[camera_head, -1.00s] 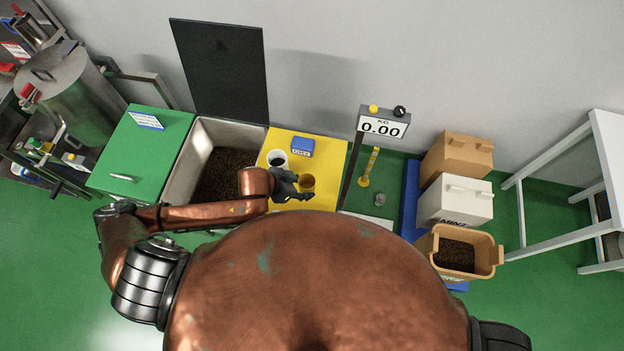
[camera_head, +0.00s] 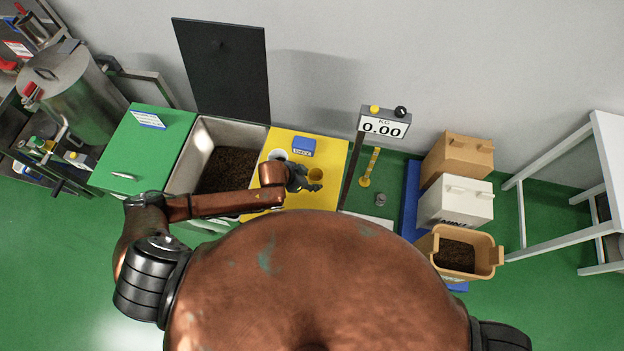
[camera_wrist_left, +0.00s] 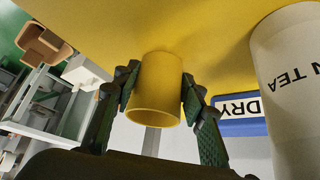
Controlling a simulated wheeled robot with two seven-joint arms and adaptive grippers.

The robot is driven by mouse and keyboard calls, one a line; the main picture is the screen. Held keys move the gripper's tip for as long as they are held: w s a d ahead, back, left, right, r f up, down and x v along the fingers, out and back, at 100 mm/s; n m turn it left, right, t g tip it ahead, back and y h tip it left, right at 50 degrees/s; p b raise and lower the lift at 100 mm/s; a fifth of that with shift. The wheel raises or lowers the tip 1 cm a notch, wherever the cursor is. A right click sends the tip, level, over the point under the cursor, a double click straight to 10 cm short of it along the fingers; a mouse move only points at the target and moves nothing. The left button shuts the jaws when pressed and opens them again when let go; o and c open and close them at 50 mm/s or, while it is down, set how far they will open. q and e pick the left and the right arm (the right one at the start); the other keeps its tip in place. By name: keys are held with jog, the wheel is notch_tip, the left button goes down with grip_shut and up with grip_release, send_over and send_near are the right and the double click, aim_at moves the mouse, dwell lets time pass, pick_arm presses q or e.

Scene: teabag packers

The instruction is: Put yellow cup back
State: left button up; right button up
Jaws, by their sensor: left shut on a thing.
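The yellow cup (camera_head: 316,174) is over the yellow table top (camera_head: 318,145). My left gripper (camera_head: 306,182) is shut on it from the side. In the left wrist view the cup (camera_wrist_left: 156,88) sits between both fingers (camera_wrist_left: 157,95), its open rim facing the lower edge of that picture. Its base is close to the yellow surface, and I cannot tell whether they touch. My right gripper is not in view.
A white cup (camera_head: 277,154) with tea lettering and a blue box (camera_head: 303,147) marked DRY stand beside the held cup. An open bin (camera_head: 184,165) of dark tea is left.

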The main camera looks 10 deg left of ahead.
pick_arm(q)
jog(key=shift+f, duration=0.2)
jog(key=o, duration=0.9)
jog(key=shift+o, duration=0.2)
jog(key=v, duration=1.2)
jog(key=shift+r, duration=0.2)
